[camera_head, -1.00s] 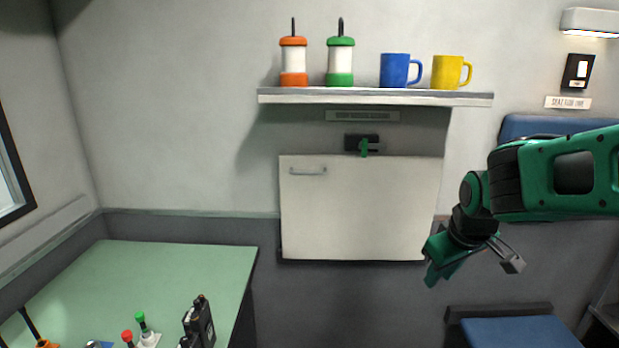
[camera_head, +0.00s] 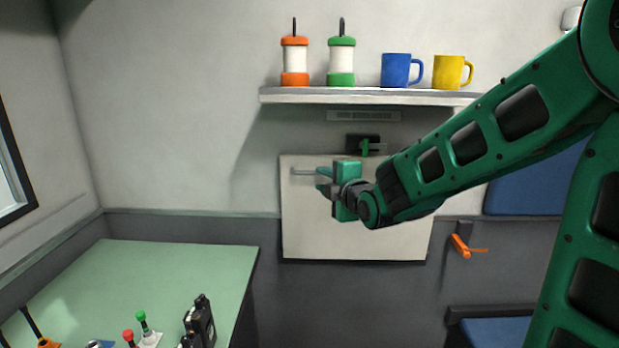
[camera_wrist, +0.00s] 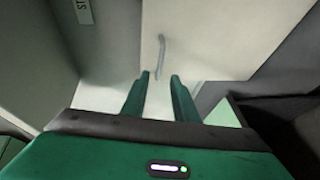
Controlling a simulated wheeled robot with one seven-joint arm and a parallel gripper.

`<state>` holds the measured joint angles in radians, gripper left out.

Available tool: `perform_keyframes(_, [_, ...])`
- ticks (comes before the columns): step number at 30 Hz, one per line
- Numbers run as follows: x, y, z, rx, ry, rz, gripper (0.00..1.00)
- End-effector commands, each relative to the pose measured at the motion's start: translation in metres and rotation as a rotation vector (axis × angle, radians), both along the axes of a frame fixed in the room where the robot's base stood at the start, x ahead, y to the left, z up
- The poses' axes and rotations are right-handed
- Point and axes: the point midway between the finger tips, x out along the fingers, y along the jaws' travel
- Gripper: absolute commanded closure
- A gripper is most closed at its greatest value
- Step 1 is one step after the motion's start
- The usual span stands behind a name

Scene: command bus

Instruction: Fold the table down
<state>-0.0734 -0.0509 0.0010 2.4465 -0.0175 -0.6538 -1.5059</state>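The folding table is a white panel (camera_head: 310,235) that stands upright, flat against the wall under the shelf. Its metal bar handle (camera_head: 303,172) is near its upper left corner; the handle also shows in the wrist view (camera_wrist: 161,55), just beyond my fingertips. A dark latch with a green lever (camera_head: 366,146) sits on the wall just above the panel's top edge. My gripper (camera_head: 322,182) is in front of the panel, right of the handle. In the wrist view my two green fingers (camera_wrist: 161,76) are apart with nothing between them.
A wall shelf (camera_head: 350,98) above the panel holds two lanterns, a blue mug (camera_head: 396,70) and a yellow mug (camera_head: 449,72). A green desk (camera_head: 190,265) with small items stands at lower left. An orange lever (camera_head: 462,247) is on the wall at right.

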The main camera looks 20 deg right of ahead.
Motion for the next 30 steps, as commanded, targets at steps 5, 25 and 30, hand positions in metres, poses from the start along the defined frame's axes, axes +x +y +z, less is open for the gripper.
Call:
perform_keyframes(5, [0.029,0.002,-0.006,0.001,0.002,-0.001,0.73])
perform_keyframes(25, [0.09,0.006,-0.018,0.001,0.002,-0.003,0.73])
perform_keyframes(30, [0.09,0.006,-0.018,0.001,0.002,-0.003,0.76])
